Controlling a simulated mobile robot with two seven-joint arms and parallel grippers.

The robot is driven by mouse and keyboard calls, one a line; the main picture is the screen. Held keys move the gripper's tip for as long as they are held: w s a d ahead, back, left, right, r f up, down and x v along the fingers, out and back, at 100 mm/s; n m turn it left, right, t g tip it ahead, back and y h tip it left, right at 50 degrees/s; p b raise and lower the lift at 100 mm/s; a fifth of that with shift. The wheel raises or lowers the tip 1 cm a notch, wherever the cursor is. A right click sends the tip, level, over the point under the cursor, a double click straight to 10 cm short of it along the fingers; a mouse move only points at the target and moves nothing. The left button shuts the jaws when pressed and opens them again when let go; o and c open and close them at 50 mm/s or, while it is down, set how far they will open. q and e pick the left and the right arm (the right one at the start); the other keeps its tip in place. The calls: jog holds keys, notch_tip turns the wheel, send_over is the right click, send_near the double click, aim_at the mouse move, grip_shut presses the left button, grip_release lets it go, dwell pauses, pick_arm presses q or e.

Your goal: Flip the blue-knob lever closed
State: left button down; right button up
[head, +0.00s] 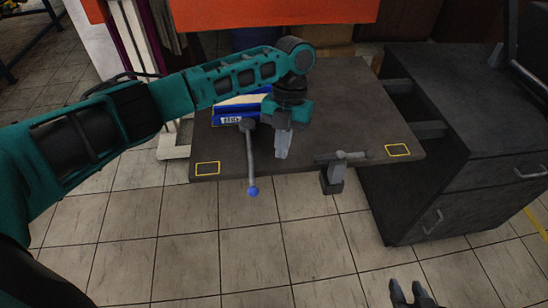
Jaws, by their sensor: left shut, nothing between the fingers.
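The lever (251,160) is a thin grey rod ending in a blue knob (253,191). It points toward me and its knob hangs past the table's front edge. Its far end meets a blue and white device (229,121), partly hidden behind my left arm. My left gripper (282,154) points down over the table, just right of the lever and apart from the knob. Its fingers are shut and empty. My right gripper (409,290) shows only its fingers at the bottom right, spread open over the floor, far from the lever.
The dark table (300,166) has yellow outlined squares at its front left (207,168) and front right (398,150). A grey vise (334,175) is at its front edge. A dark drawer cabinet (460,150) stands at the right. An orange panel (270,14) hangs behind. Tiled floor lies free in front.

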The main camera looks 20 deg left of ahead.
pick_arm(q)
jog(key=shift+d+v, duration=0.2)
jog(key=shift+v, duration=0.85)
jog(key=shift+d+v, duration=0.2)
jog(key=shift+v, duration=0.85)
jog(key=s+d+f+n+t+h, duration=0.2)
jog(key=s+d+f+n, duration=0.25)
jog(key=s+n, duration=0.25)
jog(key=s+d+f+n+t+h, duration=0.1)
jog(key=s+d+f+n, duration=0.3)
jog(key=s+f+n, duration=0.25)
jog(key=s+a+r+n+t+y, duration=0.1)
jog(key=s+a+n+t+y, duration=0.1)
jog(key=s+a+n, duration=0.65)
jog(key=s+a+r+n+t+y, duration=0.15)
jog(key=s+a+n, duration=0.35)
jog(key=n, duration=0.7)
jog(key=w+d+f+m+t+h, duration=0.1)
jog(key=w+f+t+h, duration=0.1)
jog(key=w+f+t, duration=0.5)
jog(key=shift+w+d+f+t, duration=0.35)
jog(key=shift+w+f, duration=0.45)
jog(key=shift+f, duration=0.4)
